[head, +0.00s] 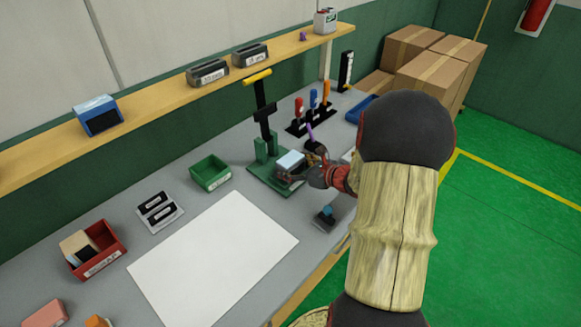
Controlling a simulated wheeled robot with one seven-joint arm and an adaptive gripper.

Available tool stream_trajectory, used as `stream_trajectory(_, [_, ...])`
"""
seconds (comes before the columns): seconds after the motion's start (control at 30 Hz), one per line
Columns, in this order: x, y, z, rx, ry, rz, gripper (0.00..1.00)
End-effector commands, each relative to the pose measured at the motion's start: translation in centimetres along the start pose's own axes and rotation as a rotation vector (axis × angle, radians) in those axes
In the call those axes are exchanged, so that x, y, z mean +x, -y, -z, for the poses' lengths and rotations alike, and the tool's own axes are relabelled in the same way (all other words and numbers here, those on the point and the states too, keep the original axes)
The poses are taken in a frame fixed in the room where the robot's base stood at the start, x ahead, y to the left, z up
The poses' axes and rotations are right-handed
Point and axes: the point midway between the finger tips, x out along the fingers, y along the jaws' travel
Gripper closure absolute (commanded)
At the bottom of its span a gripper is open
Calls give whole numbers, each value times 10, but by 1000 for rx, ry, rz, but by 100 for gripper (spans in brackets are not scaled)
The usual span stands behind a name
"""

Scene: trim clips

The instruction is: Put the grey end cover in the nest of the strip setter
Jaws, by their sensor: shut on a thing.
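The strip setter (264,128) has a green base, a dark upright and a yellow handle raised at the top. A block with a pale blue top (290,160) and darker grey sides is at the right part of its base. My gripper (298,179) is at the right of this block, low over the base edge, and is shut. The grey piece between its fingers, which I take for the grey end cover, is small and mostly hidden. The nest is hidden by the block and my gripper, so I cannot tell whether the piece touches it.
A rack (310,118) of coloured-handled tools stands behind my gripper, with a purple handle (310,132) close by. A green bin (210,172) is left of the setter. A small dark item with blue (325,216) lies in front. The white sheet (212,258) is bare.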

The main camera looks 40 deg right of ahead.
Motion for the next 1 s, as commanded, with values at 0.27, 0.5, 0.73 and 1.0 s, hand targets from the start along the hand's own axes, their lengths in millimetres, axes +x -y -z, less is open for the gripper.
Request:
stream_trajectory(0.27, [1,0,3,0,-1,0,25])
stream_trajectory(0.5, [1,0,2,0,-1,0,25])
stream_trajectory(0.73, [-17,1,-2,2,-1,2,25])
stream_trajectory(1.0, [-74,1,-3,2,0,5,25])
